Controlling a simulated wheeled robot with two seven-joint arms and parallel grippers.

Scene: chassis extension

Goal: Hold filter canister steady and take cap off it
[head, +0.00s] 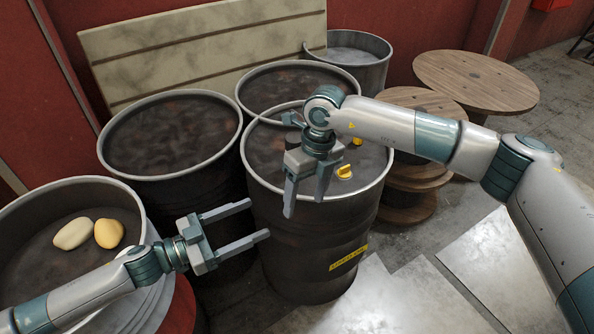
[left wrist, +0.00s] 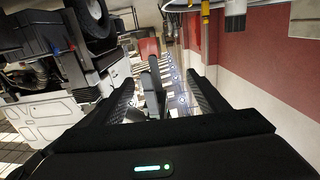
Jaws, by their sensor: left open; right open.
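No filter canister or cap can be made out for certain. On the front drum (head: 318,262) a small yellow piece (head: 344,172) lies right of my right gripper. A dark cylindrical shape (head: 293,118) shows behind that gripper's wrist; I cannot tell whether it is the canister or part of my arm. My right gripper (head: 304,207) is open, pointing down over the drum's near side, with nothing seen between its fingers. My left gripper (head: 259,219) is open and empty at the drum's left side, fingers pointing right. In the left wrist view its open fingers (left wrist: 162,95) also show nothing held.
Other drums (head: 170,135) stand left and behind. A left drum or tub (head: 137,205) holds two pale rounded stones (head: 90,234). Wooden cable spools (head: 475,80) stand at the back right. A pale board (head: 200,50) leans on the red wall. Floor is open at right.

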